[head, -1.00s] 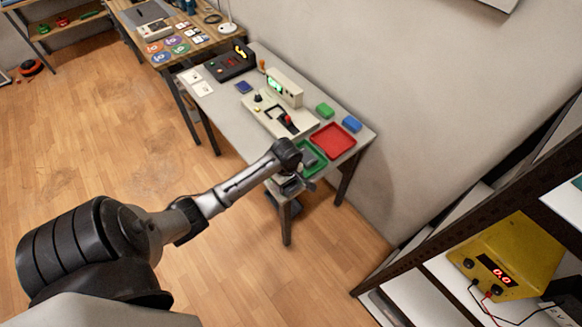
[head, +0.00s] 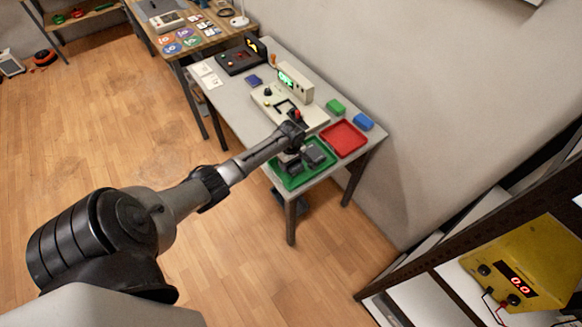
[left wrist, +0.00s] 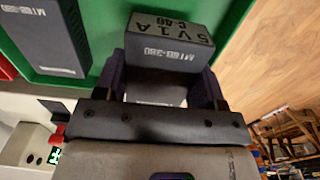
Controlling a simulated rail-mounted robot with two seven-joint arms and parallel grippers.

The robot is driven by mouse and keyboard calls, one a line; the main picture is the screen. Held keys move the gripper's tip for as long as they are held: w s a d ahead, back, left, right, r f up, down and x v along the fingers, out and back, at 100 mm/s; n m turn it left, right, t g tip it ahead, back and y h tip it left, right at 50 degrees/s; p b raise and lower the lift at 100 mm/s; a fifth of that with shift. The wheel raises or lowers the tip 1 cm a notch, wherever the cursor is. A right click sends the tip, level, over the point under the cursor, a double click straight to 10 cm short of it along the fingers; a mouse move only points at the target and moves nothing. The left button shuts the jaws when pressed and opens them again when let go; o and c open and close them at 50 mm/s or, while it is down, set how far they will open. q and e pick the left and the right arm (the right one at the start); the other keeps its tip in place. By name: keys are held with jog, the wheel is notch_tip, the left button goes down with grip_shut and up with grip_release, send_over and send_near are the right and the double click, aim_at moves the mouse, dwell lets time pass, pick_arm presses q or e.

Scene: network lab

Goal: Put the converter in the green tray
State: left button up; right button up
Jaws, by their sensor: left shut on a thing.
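The green tray (head: 291,184) sits at the table's front end, and its green wall also shows in the left wrist view (left wrist: 222,28). My left gripper (head: 292,163) is over the tray. In the left wrist view my left gripper (left wrist: 162,80) is shut on a dark grey box-shaped converter (left wrist: 170,52) marked "5V1A". I cannot tell whether this converter touches the tray floor. A second similar dark box (head: 314,155) lies in the tray, and it shows at the upper left of the left wrist view (left wrist: 45,40). My right gripper is not in view.
The red tray (head: 343,138) is beside the green tray. A beige device with a green display (head: 294,85) stands behind. A shelf with a yellow power supply (head: 522,262) is at the right.

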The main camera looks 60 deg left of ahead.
aim_at(291, 167)
pick_arm(q)
notch_tip(291, 167, down, 3)
jog(key=shift+r+b, duration=0.2)
jog(key=shift+b, duration=0.15)
jog(key=shift+f, duration=0.1)
jog(key=shift+f, duration=0.15)
jog(key=o, duration=1.2)
